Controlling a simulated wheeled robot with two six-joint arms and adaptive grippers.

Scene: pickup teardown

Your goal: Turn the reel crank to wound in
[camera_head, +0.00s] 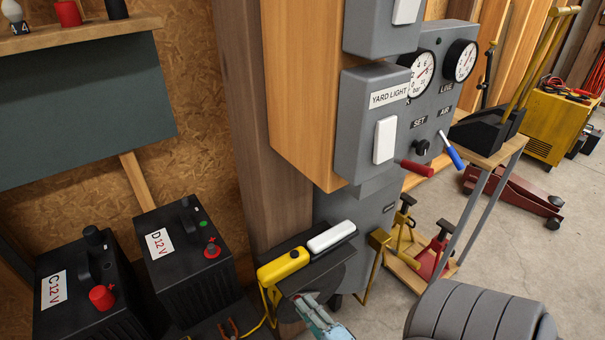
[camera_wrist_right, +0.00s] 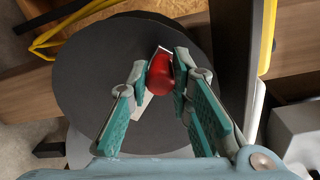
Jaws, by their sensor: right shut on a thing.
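The reel shows in the right wrist view as a large dark grey disc (camera_wrist_right: 85,90). Its crank has a red knob (camera_wrist_right: 160,76) and a pale flat arm (camera_wrist_right: 142,104), partly covered by my fingers. My right gripper (camera_wrist_right: 159,72) is shut on the red knob, with a teal finger on each side of it. In the head view my right gripper (camera_head: 312,302) is at the bottom centre, below the dark shelf, and hides the knob. The reel is mostly hidden there too. My left gripper is not in view.
A yellow handset (camera_head: 283,267) and a white one (camera_head: 332,237) lie on a dark shelf just above my right gripper. Black 12 V boxes (camera_head: 185,260) stand left. A grey panel with a red lever (camera_head: 417,168) is above right. A grey padded seat (camera_head: 480,315) is at lower right.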

